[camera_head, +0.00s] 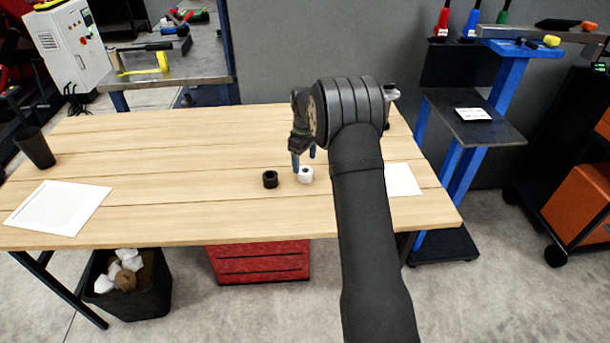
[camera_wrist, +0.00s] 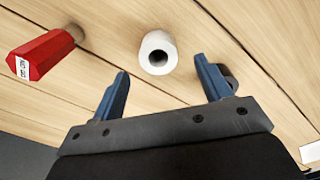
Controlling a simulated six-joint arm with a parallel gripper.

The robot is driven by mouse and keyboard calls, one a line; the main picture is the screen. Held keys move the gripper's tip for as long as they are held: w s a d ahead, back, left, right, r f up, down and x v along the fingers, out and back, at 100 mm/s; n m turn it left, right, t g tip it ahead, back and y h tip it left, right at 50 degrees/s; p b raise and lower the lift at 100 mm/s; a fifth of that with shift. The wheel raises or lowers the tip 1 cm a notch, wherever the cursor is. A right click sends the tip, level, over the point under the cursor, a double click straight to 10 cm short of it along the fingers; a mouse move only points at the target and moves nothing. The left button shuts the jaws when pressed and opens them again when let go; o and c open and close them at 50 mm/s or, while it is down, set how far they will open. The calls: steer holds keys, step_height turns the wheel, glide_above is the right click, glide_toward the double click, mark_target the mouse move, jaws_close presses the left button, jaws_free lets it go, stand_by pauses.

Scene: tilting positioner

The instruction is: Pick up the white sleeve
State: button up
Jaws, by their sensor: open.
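The white sleeve (camera_head: 306,176) stands upright on the wooden table, its round hole facing up. In the wrist view the white sleeve (camera_wrist: 158,38) lies just beyond the fingertips, centred roughly between them. My gripper (camera_head: 304,160) is open and empty, its two blue fingers pointing down close above the sleeve. The wrist view shows no finger touching the sleeve. A black sleeve (camera_head: 270,179) stands just left of the white one in the head view. In the wrist view a dark piece is partly hidden behind the right finger.
White sheets lie at the left (camera_head: 58,208) and right (camera_head: 402,180) of the table. A dark cup (camera_head: 35,148) stands at the left edge. The table's middle left is clear.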

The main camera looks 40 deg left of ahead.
mark_target(305, 170)
steer(key=shift+w+f, duration=0.1)
steer(key=shift+f, duration=2.65)
steer(key=shift+r, duration=0.1)
steer(key=c, duration=1.3)
